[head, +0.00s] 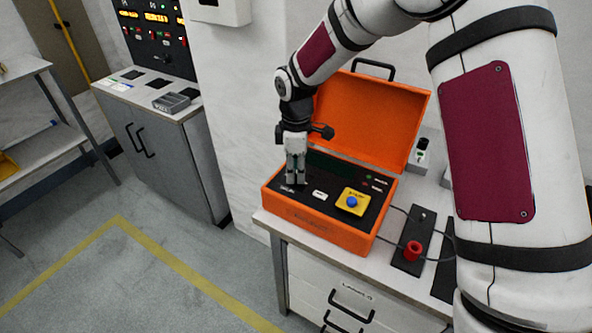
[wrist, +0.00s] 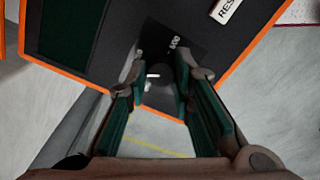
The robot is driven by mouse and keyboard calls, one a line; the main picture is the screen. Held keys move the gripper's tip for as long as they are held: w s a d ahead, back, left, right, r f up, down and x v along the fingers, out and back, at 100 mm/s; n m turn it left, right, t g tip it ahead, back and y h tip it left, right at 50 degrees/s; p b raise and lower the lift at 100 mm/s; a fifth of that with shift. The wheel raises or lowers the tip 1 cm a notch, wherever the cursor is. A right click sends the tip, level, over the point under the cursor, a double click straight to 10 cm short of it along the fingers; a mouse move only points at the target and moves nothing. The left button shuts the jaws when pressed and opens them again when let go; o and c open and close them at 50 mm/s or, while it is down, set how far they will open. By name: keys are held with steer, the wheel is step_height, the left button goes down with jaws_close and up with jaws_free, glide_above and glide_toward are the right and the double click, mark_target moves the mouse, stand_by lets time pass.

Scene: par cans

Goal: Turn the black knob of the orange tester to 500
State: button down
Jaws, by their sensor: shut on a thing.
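The orange tester (head: 318,231) is an open case on the bench, its lid raised at the back. My gripper (head: 295,181) points down at the left part of its dark panel. In the wrist view the fingers (wrist: 158,82) are shut on the black knob (wrist: 160,94), one on each side. A short white mark shows on the knob between the fingers. Small white lettering (wrist: 174,42) is printed on the panel beyond it; I cannot read it surely. In the head view my fingers hide the knob.
A yellow block with a blue button (head: 351,202) sits at the panel's right. A white key (head: 320,195) lies between it and my gripper. A red round part (head: 412,251) stands on a dark plate at right, with cables. A grey cabinet (head: 165,150) stands at left.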

steer(key=m, duration=0.6)
steer(key=shift+b, duration=0.3)
steer(key=m, duration=1.2)
steer(key=shift+p, duration=0.35)
steer(key=m+p, duration=0.1)
steer(key=m, duration=0.4)
steer(key=shift+m, duration=0.3)
steer(key=c, duration=1.4)
jaws_free()
steer(key=shift+o, duration=0.2)
steer(key=shift+r, duration=0.1)
